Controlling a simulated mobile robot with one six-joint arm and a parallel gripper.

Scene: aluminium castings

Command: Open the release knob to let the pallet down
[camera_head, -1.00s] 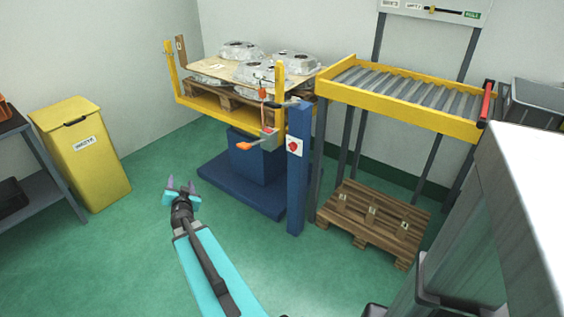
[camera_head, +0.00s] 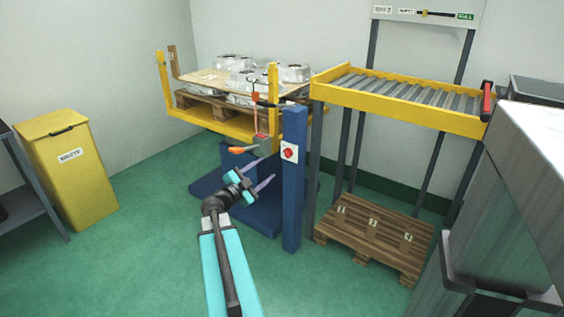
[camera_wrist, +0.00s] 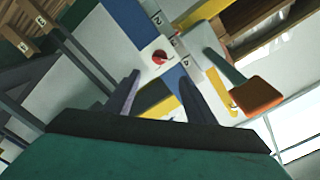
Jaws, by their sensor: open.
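A red knob (camera_head: 289,153) sits on a white plate on the blue post of the lift. It also shows in the wrist view (camera_wrist: 159,57), ahead of my fingers. An orange-ended lever (camera_head: 238,150) sticks out left of the post; its orange end is large at right in the wrist view (camera_wrist: 255,95). A wooden pallet (camera_head: 208,114) with several silver castings (camera_head: 295,73) stands raised on the yellow lift frame (camera_head: 225,124). My gripper (camera_head: 264,169) is open and empty, left of the post and below the lever, pointing towards the knob without touching it.
A roller rack with a yellow frame (camera_head: 400,108) stands to the right, with an empty-looking pallet (camera_head: 370,238) beneath it. A yellow waste bin (camera_head: 72,175) is at left. A grey cabinet is close at lower right. Green floor is clear at left.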

